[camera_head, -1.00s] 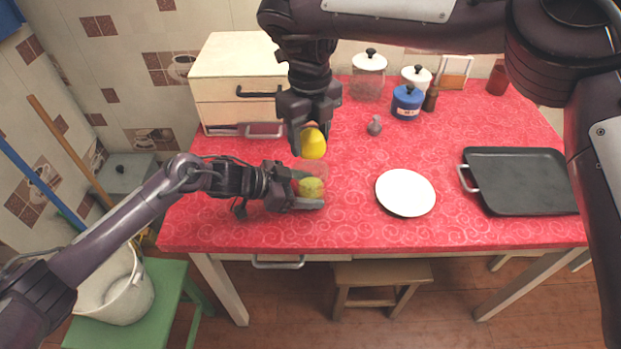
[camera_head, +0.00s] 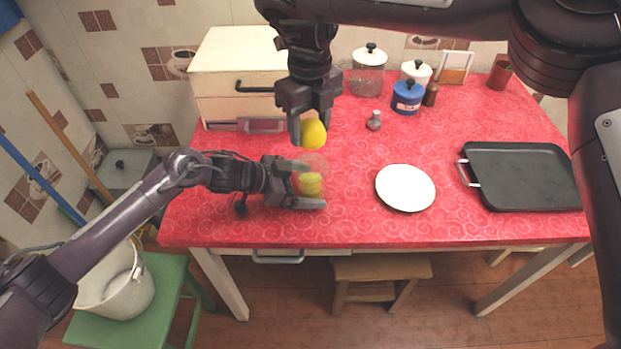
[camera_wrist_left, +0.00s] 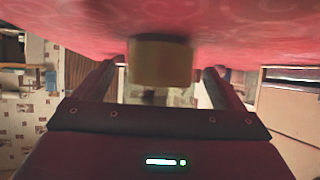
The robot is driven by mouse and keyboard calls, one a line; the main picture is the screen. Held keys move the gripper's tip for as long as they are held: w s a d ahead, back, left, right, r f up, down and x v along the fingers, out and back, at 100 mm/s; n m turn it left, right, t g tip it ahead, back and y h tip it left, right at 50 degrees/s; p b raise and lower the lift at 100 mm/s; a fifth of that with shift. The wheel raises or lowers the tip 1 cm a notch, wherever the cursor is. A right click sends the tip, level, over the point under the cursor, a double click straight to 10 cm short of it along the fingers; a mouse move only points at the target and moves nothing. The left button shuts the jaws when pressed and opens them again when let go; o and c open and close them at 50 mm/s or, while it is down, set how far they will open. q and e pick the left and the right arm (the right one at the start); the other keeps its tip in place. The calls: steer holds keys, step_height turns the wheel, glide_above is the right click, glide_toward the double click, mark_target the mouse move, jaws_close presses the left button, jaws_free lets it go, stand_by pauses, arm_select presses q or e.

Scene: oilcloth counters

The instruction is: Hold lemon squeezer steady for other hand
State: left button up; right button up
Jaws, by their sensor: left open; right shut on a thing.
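The lemon squeezer (camera_head: 310,185) stands on the red cloth, with a yellow lower part and a clear upper part. My left gripper (camera_head: 312,186) is open around it, one finger on its far side and one on its near side. In the left wrist view it shows as a blurred yellowish block (camera_wrist_left: 160,62) between the open fingers (camera_wrist_left: 163,75); contact with the fingers cannot be told. My right gripper (camera_head: 312,128) is shut on a yellow lemon (camera_head: 314,135) and holds it just behind and above the squeezer.
A white plate (camera_head: 405,188) and a black tray (camera_head: 522,178) lie to the right. A small grey shaker (camera_head: 374,121), a blue canister (camera_head: 407,98) and other jars stand behind. A white drawer box (camera_head: 235,75) stands back left. The cloth between squeezer and plate is clear.

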arm_select(q)
steer(key=shift+a, duration=0.1)
steer(key=v, duration=1.1)
steer(key=shift+s+a+r, duration=0.15)
steer(key=shift+a, duration=0.2)
